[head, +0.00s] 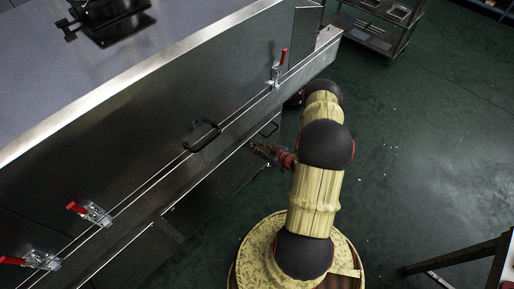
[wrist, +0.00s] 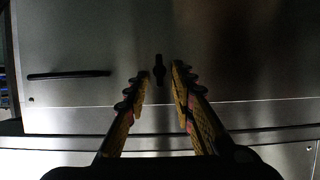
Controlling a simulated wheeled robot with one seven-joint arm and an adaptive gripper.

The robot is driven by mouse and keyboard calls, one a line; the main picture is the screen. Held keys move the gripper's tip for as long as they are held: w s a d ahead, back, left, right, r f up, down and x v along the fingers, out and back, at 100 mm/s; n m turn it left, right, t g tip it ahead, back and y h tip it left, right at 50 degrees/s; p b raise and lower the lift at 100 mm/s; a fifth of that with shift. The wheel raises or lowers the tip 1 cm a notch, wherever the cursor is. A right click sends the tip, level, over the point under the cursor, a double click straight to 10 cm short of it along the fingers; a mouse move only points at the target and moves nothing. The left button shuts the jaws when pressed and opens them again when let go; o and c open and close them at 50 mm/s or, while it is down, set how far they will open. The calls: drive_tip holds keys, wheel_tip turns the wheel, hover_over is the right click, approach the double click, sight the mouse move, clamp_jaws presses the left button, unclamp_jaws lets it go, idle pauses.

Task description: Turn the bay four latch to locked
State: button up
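A small dark latch (wrist: 158,66) stands upright on a steel door panel (wrist: 230,45) in the wrist view. My gripper (wrist: 160,76) is open, with one finger on each side of the latch in the picture. I see no contact, and the distance to the panel is hard to judge. No bay number can be read, so I cannot tell which bay this is. In the head view my gripper (head: 255,148) is beside the lower front of the steel machine, and the latch cannot be made out there.
A black bar handle (wrist: 68,75) is left of the latch. The machine front (head: 130,150) has another black handle (head: 203,138) and several red-handled clamps, one at upper right (head: 283,57). A rack (head: 380,25) stands behind. Green floor (head: 425,130) is open to the right.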

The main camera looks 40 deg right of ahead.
drive_tip(key=c, duration=0.3)
clamp_jaws()
idle(0.3)
